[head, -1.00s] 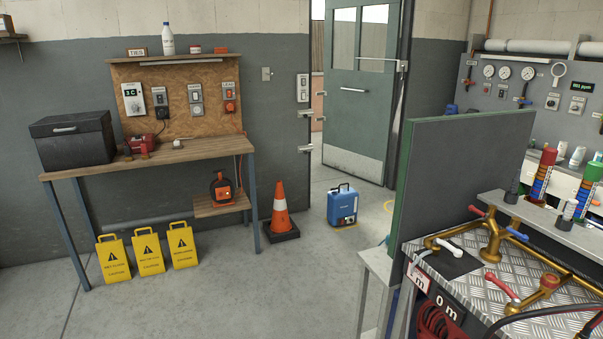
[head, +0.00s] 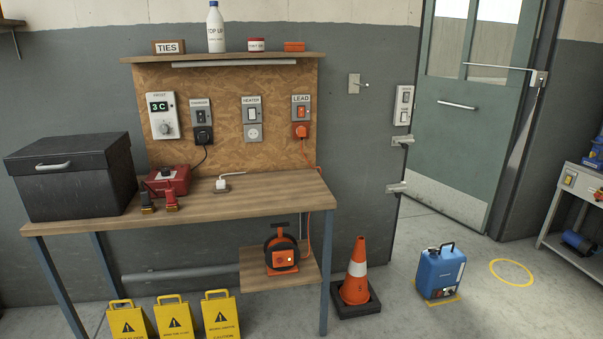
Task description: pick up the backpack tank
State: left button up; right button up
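The backpack tank looks to be the blue box-shaped unit (head: 440,272) with a dark top handle, standing upright on the floor at the lower right of the head view. It stands on a patch with a yellow-orange edge, to the right of the traffic cone. Its low front has small dark fittings, too small to make out. Nothing touches it. Neither of my grippers shows in the head view.
A traffic cone (head: 356,272) on a dark base stands left of the tank. A wooden workbench (head: 262,190) and yellow caution signs (head: 221,314) are further left. A yellow floor ring (head: 512,272) lies to the right. A green door (head: 470,110) stands behind, with clear floor between.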

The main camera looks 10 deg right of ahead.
aim_at(442, 270)
jog(key=i+l+z, duration=0.1)
jog(key=i+z, duration=0.3)
jog(key=i+j+z, duration=0.1)
jog(key=i+z, duration=0.3)
jog(key=i, duration=0.2)
jog(key=i+j+z, duration=0.2)
jog(key=i+z, duration=0.25)
jog(key=i+l+z, duration=0.1)
jog(key=i+z, duration=0.25)
jog(key=i, duration=0.75)
